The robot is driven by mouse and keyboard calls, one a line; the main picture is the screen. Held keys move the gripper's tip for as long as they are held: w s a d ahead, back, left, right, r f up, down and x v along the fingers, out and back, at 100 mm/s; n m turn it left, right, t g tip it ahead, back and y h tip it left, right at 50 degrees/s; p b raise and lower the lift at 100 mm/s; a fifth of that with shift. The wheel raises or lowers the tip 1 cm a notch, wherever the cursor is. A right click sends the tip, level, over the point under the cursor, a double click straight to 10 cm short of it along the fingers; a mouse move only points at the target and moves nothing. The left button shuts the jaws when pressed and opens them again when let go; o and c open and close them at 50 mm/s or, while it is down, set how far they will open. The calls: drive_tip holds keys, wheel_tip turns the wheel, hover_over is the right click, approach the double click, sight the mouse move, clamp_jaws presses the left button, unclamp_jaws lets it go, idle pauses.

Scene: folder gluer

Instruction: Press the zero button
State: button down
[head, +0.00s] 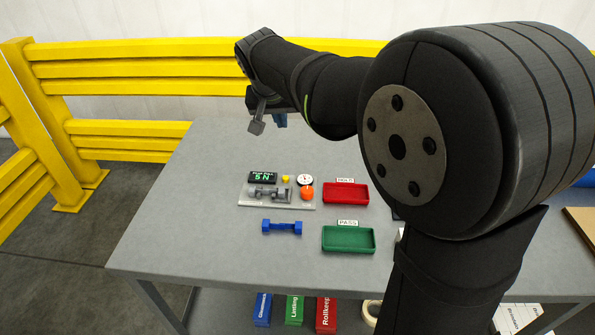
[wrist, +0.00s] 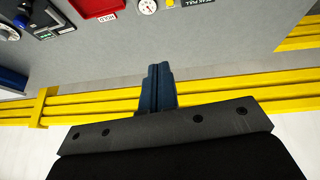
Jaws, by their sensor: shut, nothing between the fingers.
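A small test stand (head: 246,199) sits on the grey table, with a black display (head: 263,178) showing green characters. A small yellow button (head: 285,179) is between the display and a round white dial (head: 305,180). An orange-red knob (head: 307,194) is below the dial. I cannot read which control is marked zero. My gripper (head: 281,121) is high over the far part of the table, apart from the stand. Its blue fingers (wrist: 157,72) are shut and empty in the wrist view. The dial (wrist: 147,6) and the yellow button (wrist: 170,3) show at that view's top edge.
A red tray (head: 346,203) and a green tray (head: 372,250) marked PASS lie right of the stand. A blue dumbbell-shaped part (head: 282,227) lies in front of it. Yellow rails (head: 130,128) stand behind the table. The table's left side is clear.

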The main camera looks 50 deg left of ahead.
drive_tip(key=w+a+f+n+t, duration=0.25)
drive_tip(key=w+a+f, duration=0.2)
drive_tip(key=f, duration=0.35)
drive_tip(key=n+t+y, duration=0.1)
drive_tip(key=n, duration=0.2)
hover_over(286, 179)
wheel_tip(286, 179, down, 7)
drive_tip(key=shift+s, duration=0.3)
drive_tip(key=shift+f+m, duration=0.2)
drive_tip(key=shift+m, duration=0.05)
drive_tip(key=shift+f, duration=4.3)
drive_tip(key=shift+f, duration=0.4)
drive_tip(key=shift+f, duration=0.45)
drive_tip(key=shift+r, duration=0.9)
